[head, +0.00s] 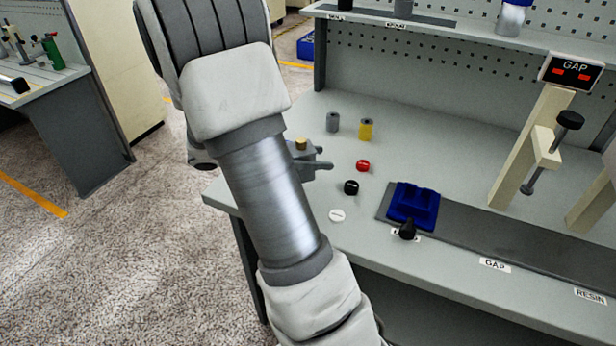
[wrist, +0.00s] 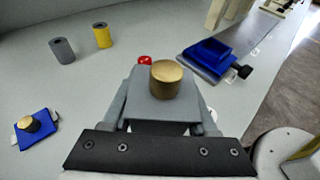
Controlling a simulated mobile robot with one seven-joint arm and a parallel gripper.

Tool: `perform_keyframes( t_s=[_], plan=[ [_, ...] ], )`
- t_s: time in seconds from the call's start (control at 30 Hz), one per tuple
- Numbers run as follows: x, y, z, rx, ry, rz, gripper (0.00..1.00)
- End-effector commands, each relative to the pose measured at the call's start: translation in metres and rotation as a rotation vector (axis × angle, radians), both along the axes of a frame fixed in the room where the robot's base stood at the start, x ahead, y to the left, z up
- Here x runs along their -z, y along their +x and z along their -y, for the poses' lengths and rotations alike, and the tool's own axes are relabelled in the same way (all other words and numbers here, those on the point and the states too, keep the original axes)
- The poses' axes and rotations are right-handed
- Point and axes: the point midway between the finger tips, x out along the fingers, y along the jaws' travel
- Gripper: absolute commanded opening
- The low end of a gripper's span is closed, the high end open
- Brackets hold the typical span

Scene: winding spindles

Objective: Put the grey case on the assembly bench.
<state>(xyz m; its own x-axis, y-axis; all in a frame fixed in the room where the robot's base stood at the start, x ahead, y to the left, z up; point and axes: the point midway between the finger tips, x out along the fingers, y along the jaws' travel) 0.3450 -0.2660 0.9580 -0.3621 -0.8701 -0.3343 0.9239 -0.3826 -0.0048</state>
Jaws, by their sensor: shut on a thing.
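The grey case (wrist: 168,107) is a block with a round brass knob on top, seen close up in the wrist view. My gripper (wrist: 165,122) is shut on it, one finger at each side. In the head view, part of the case (head: 305,157) shows beside my arm, which hides most of it and of the gripper. The case is over the bench (head: 420,130), near its left end. I cannot tell whether its underside touches the top. The bench top (wrist: 95,85) also shows in the wrist view.
Grey (head: 333,122) and yellow (head: 366,129) cylinders stand behind the case. Red (head: 363,165), black (head: 351,187) and white (head: 337,215) round pieces lie nearby. A blue fixture (head: 413,205) is to the right. A blue plate with brass knob (wrist: 37,127) lies left in the wrist view.

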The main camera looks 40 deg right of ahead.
Motion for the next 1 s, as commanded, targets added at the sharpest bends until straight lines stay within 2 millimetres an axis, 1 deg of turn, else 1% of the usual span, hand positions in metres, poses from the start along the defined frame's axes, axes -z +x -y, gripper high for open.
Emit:
perform_keyframes(
  t_s=[0.03,0.1,0.27,0.5,0.77,0.9,0.93,1.0],
  plan=[
    [0.006,0.006,-0.005,-0.003,0.000,0.001,0.00],
    [0.009,0.010,-0.010,-0.001,-0.001,0.001,0.00],
    [0.016,0.013,-0.013,0.001,-0.001,0.000,0.00],
    [0.050,0.013,-0.013,-0.001,0.000,-0.002,0.00],
    [0.050,0.013,-0.013,-0.001,0.000,0.001,0.00],
    [0.054,0.013,-0.013,-0.001,0.000,0.000,0.00],
    [0.054,0.013,-0.013,-0.001,0.000,0.001,0.63],
    [0.054,0.013,-0.013,-0.001,0.000,0.001,0.75]
  ],
)
